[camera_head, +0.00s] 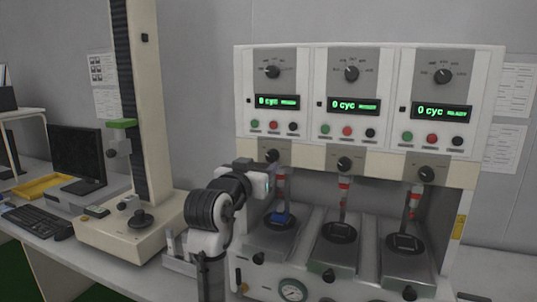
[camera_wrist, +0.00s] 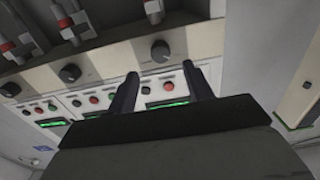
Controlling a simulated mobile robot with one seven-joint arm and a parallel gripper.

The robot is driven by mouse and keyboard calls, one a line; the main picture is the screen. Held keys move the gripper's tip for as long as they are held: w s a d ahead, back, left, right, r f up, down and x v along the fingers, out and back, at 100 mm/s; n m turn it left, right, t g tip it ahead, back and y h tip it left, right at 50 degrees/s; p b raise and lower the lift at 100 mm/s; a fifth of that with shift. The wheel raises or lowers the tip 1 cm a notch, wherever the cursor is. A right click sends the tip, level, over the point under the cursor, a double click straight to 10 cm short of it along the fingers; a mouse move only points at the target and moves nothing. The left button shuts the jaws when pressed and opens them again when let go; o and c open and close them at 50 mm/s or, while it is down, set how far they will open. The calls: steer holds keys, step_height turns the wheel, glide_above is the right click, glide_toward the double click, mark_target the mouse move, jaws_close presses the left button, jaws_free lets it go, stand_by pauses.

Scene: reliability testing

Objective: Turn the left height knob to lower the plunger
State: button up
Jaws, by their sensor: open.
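The left height knob (camera_head: 271,155) is a round black knob on the beige strip below the left display panel. In the wrist view, where the machine appears upside down, this knob (camera_wrist: 160,50) lies just beyond the gap between my fingertips. My gripper (camera_wrist: 160,71) is open and empty, its two dark fingers pointing towards the strip. I cannot tell whether a finger touches the knob. The left plunger (camera_head: 281,180), grey with a red band, hangs above a blue piece (camera_head: 282,218) on the left round plate. My arm hides part of the left station.
Middle (camera_head: 344,164) and right (camera_head: 426,174) height knobs sit on the same strip. A tall column machine (camera_head: 147,110) stands left of my arm. A monitor (camera_head: 77,152), keyboard (camera_head: 38,222) and yellow tray (camera_head: 42,187) are farther left. A pressure gauge (camera_head: 292,290) is low in front.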

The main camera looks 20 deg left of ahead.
mark_target(270, 158)
steer(key=w+p, duration=0.1)
steer(key=w, duration=0.5)
steer(key=shift+w+p, duration=0.35)
steer(key=shift+p, duration=0.05)
steer(key=c, duration=1)
steer(key=shift+o, duration=0.2)
